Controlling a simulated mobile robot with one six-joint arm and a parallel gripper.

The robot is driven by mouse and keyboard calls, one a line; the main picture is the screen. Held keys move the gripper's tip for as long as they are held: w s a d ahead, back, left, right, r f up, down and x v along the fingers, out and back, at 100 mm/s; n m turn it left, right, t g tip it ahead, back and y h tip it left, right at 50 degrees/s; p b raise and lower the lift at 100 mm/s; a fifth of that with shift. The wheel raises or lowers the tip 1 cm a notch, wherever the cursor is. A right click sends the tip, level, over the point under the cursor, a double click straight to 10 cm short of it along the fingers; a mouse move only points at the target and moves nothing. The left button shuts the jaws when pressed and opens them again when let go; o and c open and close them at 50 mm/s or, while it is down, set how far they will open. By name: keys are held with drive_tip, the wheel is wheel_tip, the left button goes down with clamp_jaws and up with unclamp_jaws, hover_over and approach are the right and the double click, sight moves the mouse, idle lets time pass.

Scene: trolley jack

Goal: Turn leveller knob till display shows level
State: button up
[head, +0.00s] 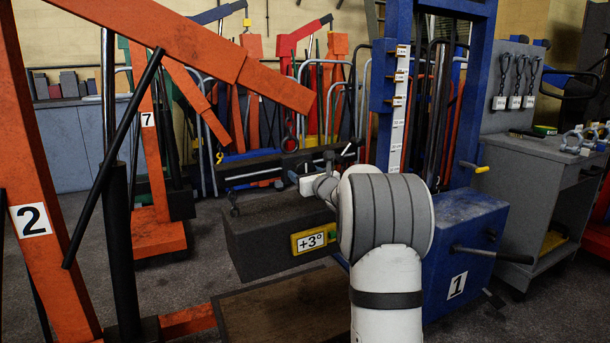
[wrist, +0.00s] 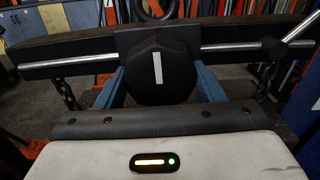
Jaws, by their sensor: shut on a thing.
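The leveller knob (wrist: 160,88) is a black many-sided knob with a white stripe, in the middle of the wrist view. The stripe stands nearly upright, its top tilted slightly left. My gripper (wrist: 160,76) is shut on the knob, with one blue finger at each side. In the head view my arm hides the knob. The yellow-framed display (head: 313,239) reads +3°. It sits on the front of a dark grey block (head: 258,243) below the dark leveller beam (head: 262,170). A metal rod (wrist: 85,55) runs along the beam in the wrist view.
An orange crane marked 2 (head: 32,218) stands at the left, its boom reaching toward the middle. A grey cabinet (head: 545,170) is farther right.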

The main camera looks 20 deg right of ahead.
drive_tip(key=c, duration=0.3)
drive_tip(key=shift+m, duration=0.3)
